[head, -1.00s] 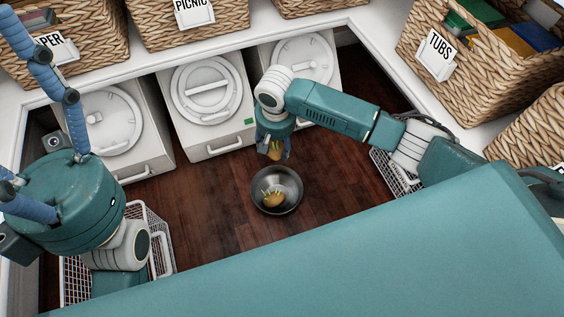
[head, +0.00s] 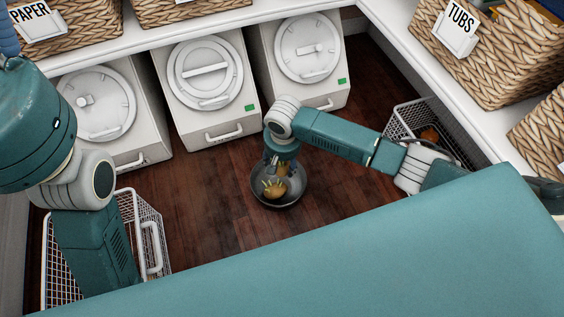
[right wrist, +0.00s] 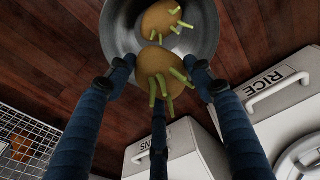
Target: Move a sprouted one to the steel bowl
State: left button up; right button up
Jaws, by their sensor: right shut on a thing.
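The steel bowl (head: 297,192) stands on the dark wood floor; it also shows at the top of the right wrist view (right wrist: 207,32). A brown potato with green sprouts (head: 273,189) lies in it, also in the right wrist view (right wrist: 160,18). My right gripper (head: 279,165) is over the bowl, pointing down. Its blue fingers are shut on a second sprouted potato (right wrist: 160,66), partly hidden by the gripper in the head view (head: 282,169). Only a bit of my left gripper (head: 8,38) shows at the left edge; its fingertips are out of frame.
White lidded bins (head: 206,90) stand in a row behind the bowl. A wire basket with brown things inside (head: 412,118) is at the right, another wire basket (head: 150,235) at the lower left. Wicker baskets (head: 490,60) sit on the white shelf above. Floor left of the bowl is clear.

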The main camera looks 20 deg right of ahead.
aim_at(283, 166)
jog(key=shift+f, duration=0.2)
jog(key=o, duration=1.3)
jog(key=shift+o, duration=0.2)
notch_tip(283, 166, up, 12)
jog(key=s, duration=0.1)
jog(key=shift+s, duration=0.2)
jog(key=shift+a, duration=0.1)
